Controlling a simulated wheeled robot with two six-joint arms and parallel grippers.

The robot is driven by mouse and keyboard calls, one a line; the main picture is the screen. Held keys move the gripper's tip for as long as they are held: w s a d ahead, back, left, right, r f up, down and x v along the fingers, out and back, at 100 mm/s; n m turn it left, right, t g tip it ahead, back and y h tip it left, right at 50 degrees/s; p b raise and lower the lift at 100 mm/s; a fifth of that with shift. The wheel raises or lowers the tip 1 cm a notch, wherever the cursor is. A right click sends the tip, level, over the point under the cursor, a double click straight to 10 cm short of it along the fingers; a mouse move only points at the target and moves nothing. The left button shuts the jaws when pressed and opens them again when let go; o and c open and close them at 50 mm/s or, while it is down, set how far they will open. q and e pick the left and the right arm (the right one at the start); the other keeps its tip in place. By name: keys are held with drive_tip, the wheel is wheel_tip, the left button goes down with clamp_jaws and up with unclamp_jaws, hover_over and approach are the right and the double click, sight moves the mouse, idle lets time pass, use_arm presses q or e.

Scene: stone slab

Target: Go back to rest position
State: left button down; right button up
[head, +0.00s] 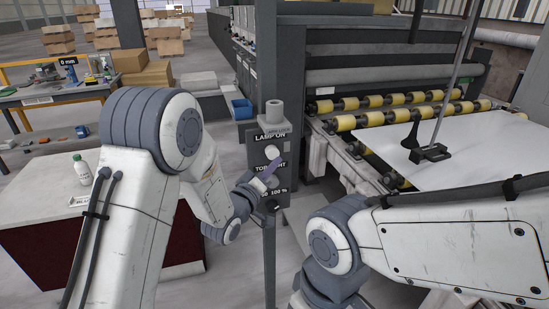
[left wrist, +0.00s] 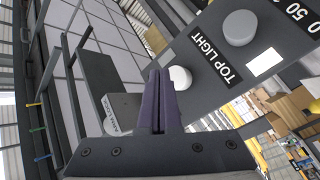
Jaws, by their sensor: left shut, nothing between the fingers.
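My left gripper (head: 266,173) is in front of a dark control post (head: 268,213) in the head view. Its purple fingers (left wrist: 158,98) are shut together with nothing between them in the left wrist view. The post's panel carries the labels LAMP ON and TOP LIGHT and a pale round button (head: 271,152). In the left wrist view the pale button (left wrist: 180,77) and a grey knob (left wrist: 240,27) are just past the fingertips; I cannot tell whether they touch. My right arm enters from the right in the head view; its gripper is out of view.
A roller machine (head: 378,118) with yellow rollers stands at right, bearing a white slab (head: 485,150) with a black stand (head: 430,153) on it. A white-topped bench (head: 40,212) with a white bottle (head: 82,170) is at left. A cluttered worktable (head: 60,93) stands behind it.

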use_arm(q)
drive_tip(key=shift+s+d, duration=0.3)
drive_tip(key=shift+s, duration=0.45)
drive_tip(key=s+d+f+m+g+y, duration=0.1)
drive_tip(key=s+f+m+g+y, duration=0.2)
drive_tip(key=s, duration=0.4)
drive_tip(key=s+d+f+m+g+y, duration=0.1)
drive_tip(key=s+d+m+g, duration=0.15)
drive_tip(key=s+g, duration=0.3)
drive_tip(key=s+a+m+g+y, duration=0.1)
drive_tip(key=s+a+m+g, duration=0.2)
drive_tip(key=s, duration=0.9)
drive_tip(key=s+a+m+g+y, duration=0.2)
drive_tip(key=s+a+m+g, duration=0.1)
drive_tip(key=s, duration=0.9)
drive_tip(key=shift+s+a+f+g+y, duration=0.35)
drive_tip(key=shift+a+g, duration=0.4)
drive_tip(key=shift+g, duration=0.4)
